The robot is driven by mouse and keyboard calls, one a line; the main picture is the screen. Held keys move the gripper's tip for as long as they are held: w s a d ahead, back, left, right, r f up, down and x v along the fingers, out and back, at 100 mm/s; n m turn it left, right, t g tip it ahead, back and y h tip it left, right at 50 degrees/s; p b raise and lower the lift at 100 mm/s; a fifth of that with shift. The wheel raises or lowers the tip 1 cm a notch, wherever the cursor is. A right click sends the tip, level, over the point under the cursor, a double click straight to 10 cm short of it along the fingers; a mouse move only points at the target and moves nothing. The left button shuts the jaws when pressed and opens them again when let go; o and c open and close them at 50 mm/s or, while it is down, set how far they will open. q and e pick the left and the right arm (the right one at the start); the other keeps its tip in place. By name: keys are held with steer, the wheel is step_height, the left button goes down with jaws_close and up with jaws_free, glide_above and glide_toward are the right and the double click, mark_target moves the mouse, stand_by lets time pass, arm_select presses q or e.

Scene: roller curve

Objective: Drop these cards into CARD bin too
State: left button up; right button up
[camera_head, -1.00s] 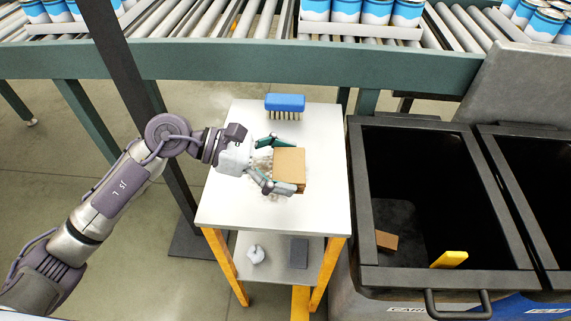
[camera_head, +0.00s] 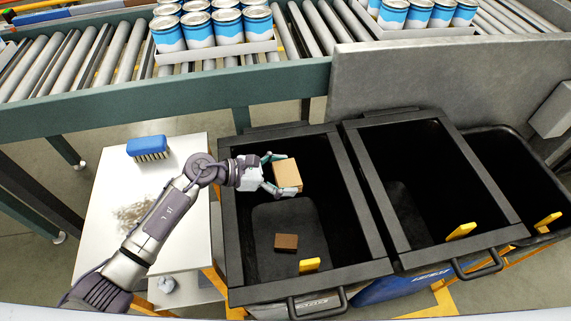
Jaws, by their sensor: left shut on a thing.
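My left gripper (camera_head: 272,175) is shut on a tan cardboard block (camera_head: 287,174), which may be the cards. It holds the block over the open top of the left black bin (camera_head: 233,264). This bin's front label is partly hidden and hard to read now; in the earlier view it begins with "CAR". A brown block (camera_head: 286,241) lies inside this bin near the front. My right gripper is not in view.
A white table (camera_head: 190,215) with a blue brush (camera_head: 149,147) and a dusty smear stands left of the bin. More black bins (camera_head: 412,255) stand to the right. A roller conveyor (camera_head: 110,110) with trays of blue-white cans (camera_head: 228,28) runs behind.

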arm_select(q)
steer(key=shift+f+b, duration=0.3)
steer(key=shift+f, duration=0.15)
step_height(320, 180, down, 5)
steer(key=b, duration=0.3)
steer(key=shift+a, duration=0.1)
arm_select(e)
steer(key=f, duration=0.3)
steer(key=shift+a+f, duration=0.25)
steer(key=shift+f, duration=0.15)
arm_select(q)
steer(key=o, duration=0.6)
steer(key=shift+o, duration=0.2)
steer(key=v, duration=1.2)
